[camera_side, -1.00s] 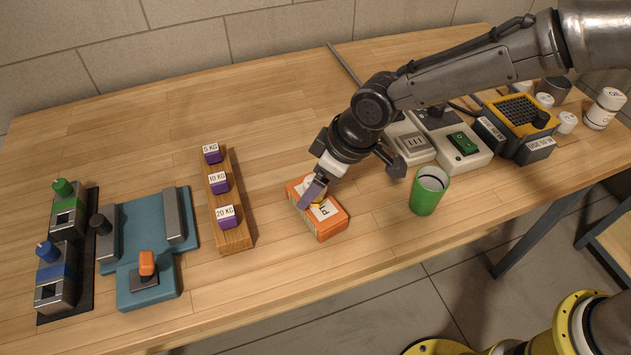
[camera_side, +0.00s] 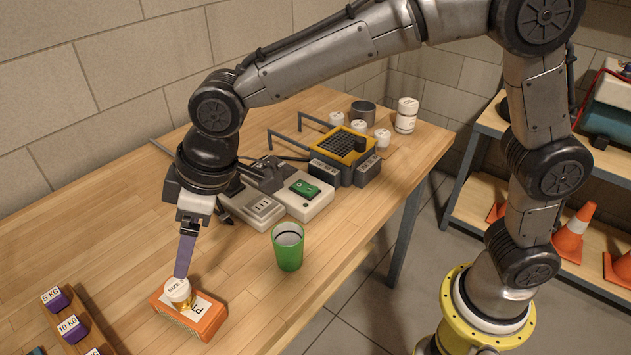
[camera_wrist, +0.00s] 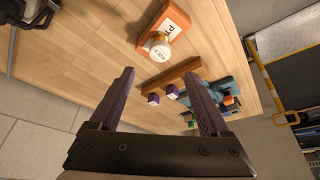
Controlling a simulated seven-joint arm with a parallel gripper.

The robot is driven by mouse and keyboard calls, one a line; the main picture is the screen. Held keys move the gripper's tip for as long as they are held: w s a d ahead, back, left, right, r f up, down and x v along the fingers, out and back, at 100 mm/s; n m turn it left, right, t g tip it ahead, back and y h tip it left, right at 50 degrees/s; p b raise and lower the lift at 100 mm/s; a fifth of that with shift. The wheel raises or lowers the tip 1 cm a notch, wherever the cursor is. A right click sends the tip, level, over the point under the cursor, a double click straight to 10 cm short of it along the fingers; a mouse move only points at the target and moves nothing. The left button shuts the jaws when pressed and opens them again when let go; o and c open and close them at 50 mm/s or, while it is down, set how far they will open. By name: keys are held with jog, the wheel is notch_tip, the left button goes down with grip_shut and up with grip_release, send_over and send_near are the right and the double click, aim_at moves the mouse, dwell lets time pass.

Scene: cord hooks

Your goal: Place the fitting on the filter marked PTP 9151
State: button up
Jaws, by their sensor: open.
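The filter (camera_side: 203,319) is an orange block with a white label on top. Only part of the label's lettering shows, starting with P, so the full marking cannot be read. The fitting (camera_side: 179,291), with a white top marked SIZE and a brass-coloured body, sits upright on the filter. In the wrist view the fitting (camera_wrist: 160,50) stands against the filter (camera_wrist: 168,22), covering part of the label. My gripper (camera_side: 183,273) points down just behind the fitting; one purple finger hides the other. In the wrist view my gripper (camera_wrist: 160,75) is open, with nothing between its fingers.
A green cup (camera_side: 288,250) stands right of the filter. A wooden rail with purple weight blocks (camera_side: 68,325) lies to the left. Behind are a grey device with a green switch (camera_side: 305,188) and a yellow-framed grid unit (camera_side: 345,148). Bare table lies between filter and cup.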

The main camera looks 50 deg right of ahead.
jog(key=s+d+r+m+t+h, duration=0.1)
jog(key=s+d+r+m, duration=0.15)
jog(key=d, duration=0.75)
jog(key=s+d+r+m, duration=0.2)
jog(key=s+d+r, duration=0.2)
jog(key=d, duration=0.6)
jog(key=s+d+f+m+h, duration=0.1)
jog(key=s+d+m, duration=0.1)
jog(key=s+d, duration=0.4)
jog(key=s+d+f+m+t+h, duration=0.1)
jog(key=s+d+f+m, duration=0.1)
jog(key=s+d, duration=0.3)
jog(key=s, duration=0.3)
jog(key=shift+s+d+f, duration=0.2)
jog(key=shift+s+d, duration=0.15)
jog(key=shift+s, duration=0.05)
